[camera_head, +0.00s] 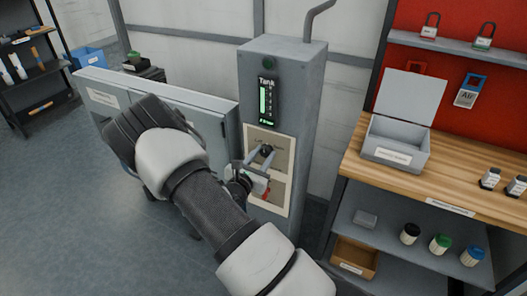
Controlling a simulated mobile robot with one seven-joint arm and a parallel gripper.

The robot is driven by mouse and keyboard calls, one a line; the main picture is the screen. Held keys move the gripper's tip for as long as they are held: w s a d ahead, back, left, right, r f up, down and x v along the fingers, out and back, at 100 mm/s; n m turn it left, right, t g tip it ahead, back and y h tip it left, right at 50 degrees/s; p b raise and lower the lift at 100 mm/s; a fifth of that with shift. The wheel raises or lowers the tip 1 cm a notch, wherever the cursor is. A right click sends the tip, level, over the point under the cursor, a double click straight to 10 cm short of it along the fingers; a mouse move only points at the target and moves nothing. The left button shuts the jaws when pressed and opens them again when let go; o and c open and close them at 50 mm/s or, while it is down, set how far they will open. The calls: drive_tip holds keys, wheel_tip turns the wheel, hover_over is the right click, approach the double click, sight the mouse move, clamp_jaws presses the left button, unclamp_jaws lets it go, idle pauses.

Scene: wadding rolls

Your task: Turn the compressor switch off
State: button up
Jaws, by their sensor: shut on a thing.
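A tall grey cabinet (311,95) stands in the middle, with a lit green "Tank" gauge (266,101) high on its front. Below the gauge is a beige panel (284,146) with a dark switch handle (267,150), the compressor switch. My gripper (263,158) is at this panel, its fingers shut on the dark handle. A red part (266,191) shows on the lower panel, just below my gripper. My gripper and arm hide much of the switch and the panel's left side, so the handle's exact setting is unclear.
A wooden bench (455,188) with an open grey box (394,145) stands at the right, padlocks and tags above it. Low grey cabinets (215,125) stand left, behind my arm. Floor (70,220) is clear at the lower left.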

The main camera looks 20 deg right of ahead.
drive_tip(key=n+p, duration=0.2)
drive_tip(key=n, duration=0.2)
drive_tip(key=shift+a+r+g, duration=0.1)
drive_tip(key=shift+r+g, duration=0.05)
drive_tip(key=shift+g, duration=0.25)
drive_tip(key=shift+w+n+p, duration=0.1)
drive_tip(key=shift+n+p, duration=0.75)
drive_tip(key=shift+n, duration=0.75)
drive_tip(key=o, duration=1)
drive_tip(key=shift+o, duration=0.2)
drive_tip(key=v, duration=1.7)
drive_tip(key=shift+a, duration=0.45)
drive_tip(key=shift+w, duration=0.1)
